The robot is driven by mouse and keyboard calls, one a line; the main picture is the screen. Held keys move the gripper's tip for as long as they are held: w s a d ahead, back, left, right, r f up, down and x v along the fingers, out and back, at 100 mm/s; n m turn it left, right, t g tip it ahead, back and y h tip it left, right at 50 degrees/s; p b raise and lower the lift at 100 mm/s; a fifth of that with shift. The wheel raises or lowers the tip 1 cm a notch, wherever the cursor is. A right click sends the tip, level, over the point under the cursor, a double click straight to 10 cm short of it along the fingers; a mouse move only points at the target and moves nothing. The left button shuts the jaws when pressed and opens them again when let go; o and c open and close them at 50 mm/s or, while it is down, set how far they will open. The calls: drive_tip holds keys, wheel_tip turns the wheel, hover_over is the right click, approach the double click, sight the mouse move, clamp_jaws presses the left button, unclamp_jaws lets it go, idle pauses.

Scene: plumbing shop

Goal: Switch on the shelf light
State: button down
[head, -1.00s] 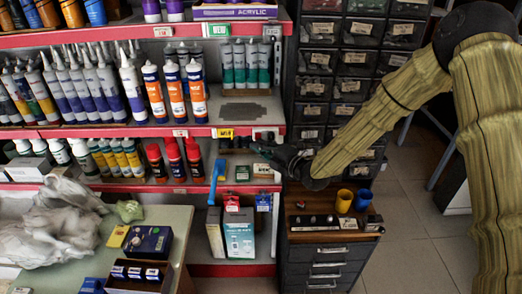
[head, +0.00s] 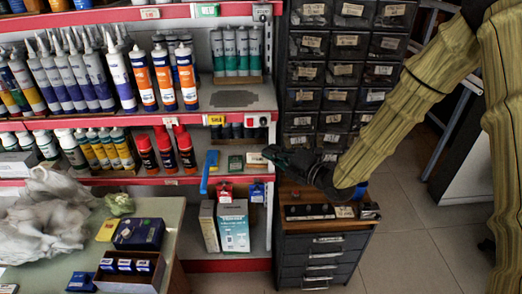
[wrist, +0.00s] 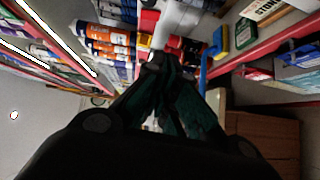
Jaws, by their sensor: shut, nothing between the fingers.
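A similar pale box (head: 262,12) is on the edge of the shelf above. I cannot tell from the label which one works the light. My gripper (head: 268,153) is shut and empty, a little below the lower box in the head view and apart from it there. In the wrist view my shut gripper (wrist: 156,62) points toward the shelf front. A pale upright shape (wrist: 168,25) is beyond its fingertips; I cannot tell whether it is the switch box.
Tubes (head: 165,78) and red-capped bottles (head: 165,150) crowd the shelves to the left. A dark drawer cabinet (head: 322,262) stands below my arm, with small-parts drawers (head: 345,75) behind. A cluttered table (head: 165,210) is at front left.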

drive_tip(key=shift+v, duration=0.85)
drive_tip(key=shift+f, duration=0.15)
drive_tip(key=s+d+f+m+g+h, duration=0.25)
drive_tip(key=s+f+m, duration=0.25)
drive_tip(key=f, duration=0.4)
drive_tip(key=s+d+f+m+g+h, duration=0.1)
drive_tip(key=s+d+f+m+h, duration=0.15)
drive_tip(key=s+f+m, duration=0.45)
drive_tip(key=s+d+f+m+g+h, duration=0.1)
drive_tip(key=s+d+f+m+h, duration=0.2)
drive_tip(key=f, duration=0.8)
drive_tip(key=s+d+f+m+g+h, duration=0.1)
drive_tip(key=s+f+m, duration=0.3)
drive_tip(key=s, duration=0.5)
drive_tip(key=s+d+f+m+g+h, duration=0.2)
drive_tip(key=s+d+f+m+g, duration=0.2)
drive_tip(key=s, duration=0.5)
drive_tip(key=s+d+f+m+g+h, duration=0.1)
drive_tip(key=s+f+m, duration=0.3)
drive_tip(key=s, duration=0.5)
drive_tip(key=shift+d+g+h, duration=0.3)
drive_tip(key=shift+d+g, duration=0.45)
drive_tip(key=shift+w, duration=0.1)
